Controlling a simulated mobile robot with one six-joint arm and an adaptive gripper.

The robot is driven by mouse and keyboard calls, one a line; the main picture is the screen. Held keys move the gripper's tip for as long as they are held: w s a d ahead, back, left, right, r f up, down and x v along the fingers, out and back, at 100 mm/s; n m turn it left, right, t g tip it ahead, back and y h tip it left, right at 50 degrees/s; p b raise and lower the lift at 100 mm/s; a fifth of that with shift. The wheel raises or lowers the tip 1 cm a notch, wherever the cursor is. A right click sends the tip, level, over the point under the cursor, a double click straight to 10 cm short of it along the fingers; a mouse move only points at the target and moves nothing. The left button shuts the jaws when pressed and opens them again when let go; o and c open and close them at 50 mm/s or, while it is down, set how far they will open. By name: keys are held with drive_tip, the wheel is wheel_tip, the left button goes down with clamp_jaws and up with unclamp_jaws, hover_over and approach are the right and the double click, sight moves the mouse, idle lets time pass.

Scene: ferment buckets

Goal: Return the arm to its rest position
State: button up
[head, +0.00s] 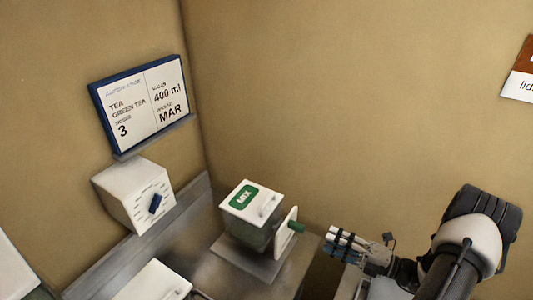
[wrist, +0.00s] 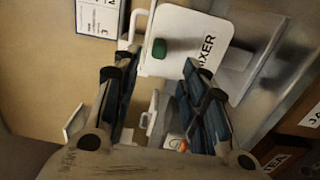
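My gripper (head: 345,240) is at the right in the head view, with its fingers pointing left toward the mixer. In the wrist view my gripper (wrist: 158,65) has its two dark-blue finger pads well apart with nothing held between them. The mixer (head: 256,199) is a white-lidded box with a green label, standing left of my gripper. Its green knob (head: 296,227) is on a white side plate, and a gap shows between it and my fingertips. In the wrist view the green knob (wrist: 159,48) appears between the fingers, in front of the white MIXER panel (wrist: 190,30).
A blue-framed board (head: 143,103) with tea text hangs on the left wall. A white box with a blue knob (head: 134,197) is below it. A white lidded thing (head: 155,281) is at the bottom. A sign (head: 520,85) is at the right edge. The wall behind my arm is bare.

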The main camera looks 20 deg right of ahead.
drive_tip(key=a+r+n+g+b, duration=0.2)
drive_tip(key=a+r+n+g, duration=0.15)
drive_tip(key=a+n, duration=0.25)
drive_tip(key=s+a+r+n+g+b, duration=0.1)
drive_tip(key=a+r+n+g+b, duration=0.1)
drive_tip(key=a+n+g, duration=0.4)
drive_tip(key=a+r+n+g+b, duration=0.1)
drive_tip(key=a+r+n+g, duration=0.2)
drive_tip(key=a+n, duration=0.3)
drive_tip(key=s+a+r+n+t+h+b, duration=0.1)
drive_tip(key=s+a+n+h+b, duration=0.1)
drive_tip(key=n, duration=0.7)
drive_tip(key=s+a+r+n+t+h+b, duration=0.1)
drive_tip(key=s+n+h, duration=0.4)
drive_tip(key=n, duration=0.5)
drive_tip(key=s+a+r+n+t+h+b, duration=0.1)
drive_tip(key=s+a+n+h+b, duration=0.2)
drive_tip(key=n, duration=0.6)
drive_tip(key=shift+s+r+h+b, duration=0.15)
drive_tip(key=shift+s+h+b, duration=0.35)
drive_tip(key=shift+s+b, duration=0.9)
drive_tip(key=shift+s+p, duration=0.35)
